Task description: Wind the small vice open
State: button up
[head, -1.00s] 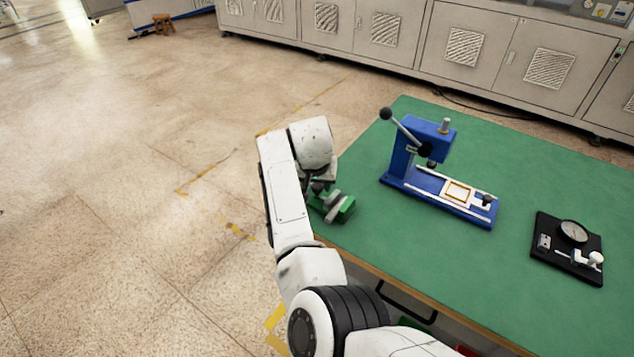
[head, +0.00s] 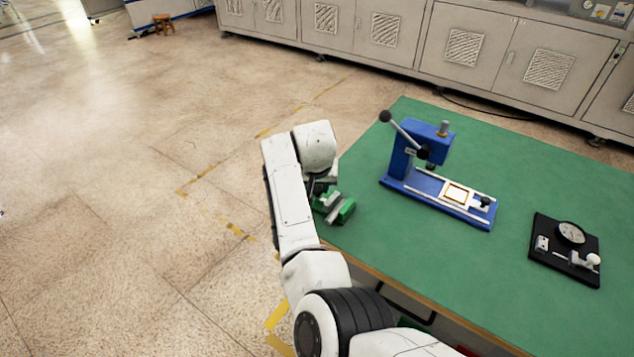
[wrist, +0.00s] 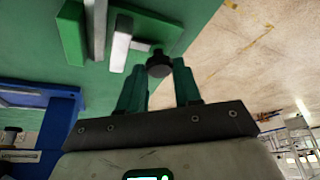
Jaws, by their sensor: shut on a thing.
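The small vice has a green body with two pale metal jaws. In the head view the vice (head: 346,210) sits at the table's left edge, partly hidden by my wrist. In the wrist view the green body (wrist: 72,32) is at the upper left, with a gap between its metal jaws (wrist: 121,42). A dark round screw knob (wrist: 159,60) sticks out from the vice's right side. My gripper (wrist: 160,67) has its two green fingers on either side of this knob and is shut on it. In the head view the fingers are hidden behind my wrist.
A blue press (head: 440,190) with a lever stands to the right of the vice on the green table (head: 400,265). A black plate with a dial gauge (head: 567,250) lies farther right. The floor left of the table is clear.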

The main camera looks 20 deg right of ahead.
jog(key=n+p, duration=0.1)
jog(key=n+y+p, duration=0.1)
jog(key=n+p, duration=0.1)
jog(key=shift+d+r+n+p, duration=0.25)
jog(key=shift+n+p, duration=0.05)
jog(key=shift+n, duration=0.1)
jog(key=shift+f+n+y+p, duration=0.15)
jog(key=shift+n+y+p, duration=0.8)
jog(key=shift+n, duration=1.35)
jog(key=shift+y, duration=0.25)
jog(key=o, duration=0.8)
jog(key=shift+c, duration=0.2)
jog(key=v, duration=1)
jog(key=shift+s+r, duration=0.2)
jog(key=shift+r, duration=0.1)
jog(key=shift+d, duration=0.1)
